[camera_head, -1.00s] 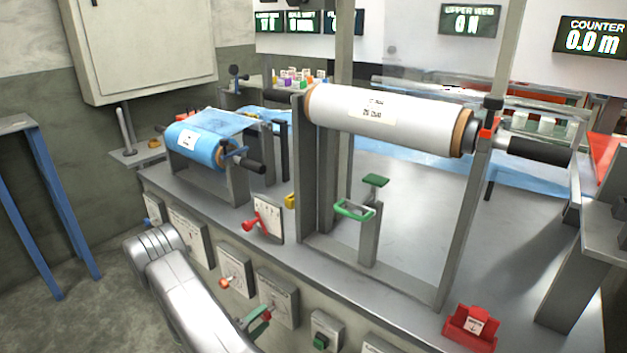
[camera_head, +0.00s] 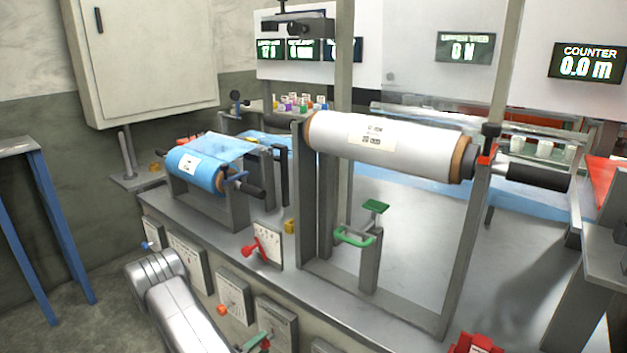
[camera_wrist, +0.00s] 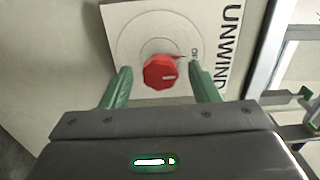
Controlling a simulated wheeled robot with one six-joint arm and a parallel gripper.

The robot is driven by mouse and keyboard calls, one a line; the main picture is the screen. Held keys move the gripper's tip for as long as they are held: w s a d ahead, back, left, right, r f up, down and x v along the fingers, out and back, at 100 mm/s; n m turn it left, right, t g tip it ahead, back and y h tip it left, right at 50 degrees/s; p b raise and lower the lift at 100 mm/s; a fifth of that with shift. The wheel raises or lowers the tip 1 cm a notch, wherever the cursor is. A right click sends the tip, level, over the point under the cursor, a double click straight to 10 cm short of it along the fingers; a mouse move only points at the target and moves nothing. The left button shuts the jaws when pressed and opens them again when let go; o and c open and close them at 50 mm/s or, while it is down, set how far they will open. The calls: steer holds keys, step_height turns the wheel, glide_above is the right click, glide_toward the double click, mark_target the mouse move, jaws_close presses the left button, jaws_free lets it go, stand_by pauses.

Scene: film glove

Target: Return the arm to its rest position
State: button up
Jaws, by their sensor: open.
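My arm (camera_head: 172,300) shows as silver links at the lower left of the head view, running off the bottom edge. In the wrist view my gripper (camera_wrist: 161,88) has two green fingers, apart, on either side of a red faceted knob (camera_wrist: 160,72). Gaps show between the fingers and the knob. The knob sits on a pale dial plate (camera_wrist: 120,25) marked UNWIND. In the head view a green piece with a red end (camera_head: 258,342) shows low beside the control plates; I cannot tell if it is my finger.
The grey bench (camera_head: 205,233) carries a blue film roll (camera_head: 195,172), a large white roll (camera_head: 390,146) in a metal frame and a green handle (camera_head: 353,237). Several control plates line its front. A blue-legged stand (camera_head: 60,215) is at left. Floor shows between stand and bench.

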steer(key=v, duration=1.2)
steer(key=x, duration=1.3)
steer(key=shift+w+d, duration=0.25)
steer(key=shift+d, duration=0.05)
steer(key=shift+w, duration=0.15)
steer(key=m+b, duration=0.1)
steer(key=m, duration=0.5)
steer(key=shift+m, duration=0.3)
steer(key=m, duration=0.6)
steer(key=shift+a, duration=0.1)
